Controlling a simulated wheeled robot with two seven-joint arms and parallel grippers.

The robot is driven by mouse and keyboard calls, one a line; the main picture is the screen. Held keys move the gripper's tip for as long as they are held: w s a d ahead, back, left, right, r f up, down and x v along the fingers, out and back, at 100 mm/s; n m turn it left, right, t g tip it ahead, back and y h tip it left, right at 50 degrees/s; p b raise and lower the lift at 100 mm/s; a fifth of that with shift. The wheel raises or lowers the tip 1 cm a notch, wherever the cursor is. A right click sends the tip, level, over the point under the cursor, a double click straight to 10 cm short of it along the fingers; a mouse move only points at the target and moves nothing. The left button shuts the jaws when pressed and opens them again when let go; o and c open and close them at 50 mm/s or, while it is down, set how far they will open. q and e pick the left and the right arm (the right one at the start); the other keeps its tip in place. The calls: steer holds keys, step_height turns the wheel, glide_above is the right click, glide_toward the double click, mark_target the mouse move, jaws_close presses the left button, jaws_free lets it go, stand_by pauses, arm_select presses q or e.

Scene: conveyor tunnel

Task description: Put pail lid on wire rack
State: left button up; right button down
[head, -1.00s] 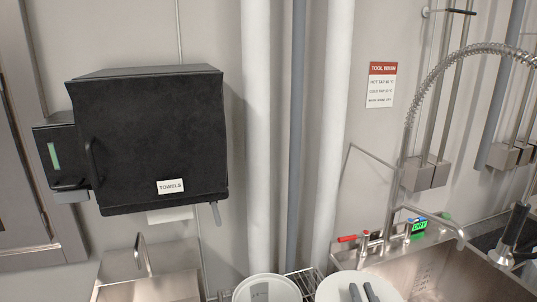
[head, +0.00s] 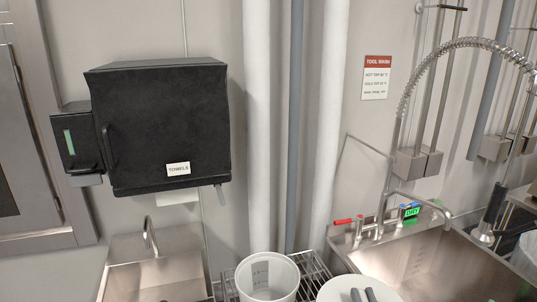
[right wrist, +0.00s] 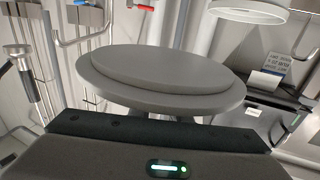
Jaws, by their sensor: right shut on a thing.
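The round white pail lid (head: 342,287) is at the bottom edge of the head view, cut off there. In the right wrist view the lid (right wrist: 160,82) is a wide disc just beyond the gripper, shaded grey. The wire rack (head: 315,270) is left of the lid in the head view, partly hidden by the lid and a white pail. I cannot tell how high the lid is above the rack. My left gripper is not in view.
An open white pail (head: 268,277) stands at the rack, left of the lid. A steel sink (head: 425,260) with red and blue taps is on the right, a small basin (head: 155,275) on the left. A black towel box (head: 165,125) hangs on the wall.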

steer(key=s+f, duration=0.1)
steer(key=s, duration=0.4)
steer(key=s+f, duration=0.1)
steer(key=s, duration=0.2)
steer(key=shift+f, duration=0.35)
steer(key=shift+w, duration=0.15)
stand_by(0.6)
